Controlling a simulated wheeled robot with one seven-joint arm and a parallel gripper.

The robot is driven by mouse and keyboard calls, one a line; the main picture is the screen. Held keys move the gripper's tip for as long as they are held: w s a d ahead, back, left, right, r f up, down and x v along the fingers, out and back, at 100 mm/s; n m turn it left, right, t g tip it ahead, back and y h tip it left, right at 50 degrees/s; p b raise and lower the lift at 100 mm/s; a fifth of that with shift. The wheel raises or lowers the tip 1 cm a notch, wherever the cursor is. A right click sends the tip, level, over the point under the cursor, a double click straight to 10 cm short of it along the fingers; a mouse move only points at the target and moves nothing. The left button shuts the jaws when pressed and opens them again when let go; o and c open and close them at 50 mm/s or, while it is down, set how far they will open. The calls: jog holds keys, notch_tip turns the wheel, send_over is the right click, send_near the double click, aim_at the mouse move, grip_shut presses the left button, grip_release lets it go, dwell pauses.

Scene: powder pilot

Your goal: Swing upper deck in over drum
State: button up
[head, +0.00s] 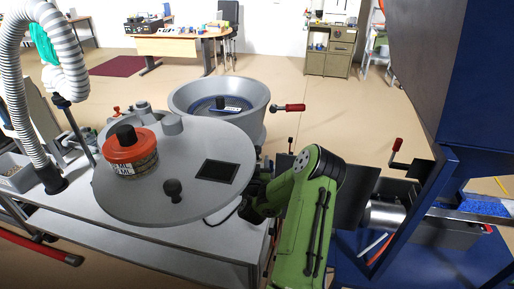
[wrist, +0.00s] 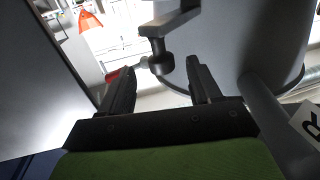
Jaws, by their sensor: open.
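The upper deck (head: 205,140) is a flat grey rounded plate in the head view, in front of and left of the drum. It bears an orange-red lidded container, a black ball knob (head: 173,187) and a dark square panel. The drum (head: 250,92) is a wide grey bowl behind the deck, its near side partly covered by the deck in the picture. My gripper (wrist: 161,72) is open at the deck's right edge, mostly hidden by my green arm in the head view. In the wrist view a dark bracket with a rounded end (wrist: 160,62) shows between the fingertips; contact cannot be told.
A red-handled lever (head: 293,107) sticks out right of the drum. A blue frame (head: 440,190) stands close on the right. A ribbed hose (head: 62,70) rises at the left. The floor beyond the drum is clear up to a wooden desk (head: 170,46).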

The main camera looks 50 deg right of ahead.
aim_at(257, 149)
jog(key=x, duration=0.7)
jog(key=shift+w+d, duration=0.1)
jog(key=shift+w, duration=0.05)
grip_shut()
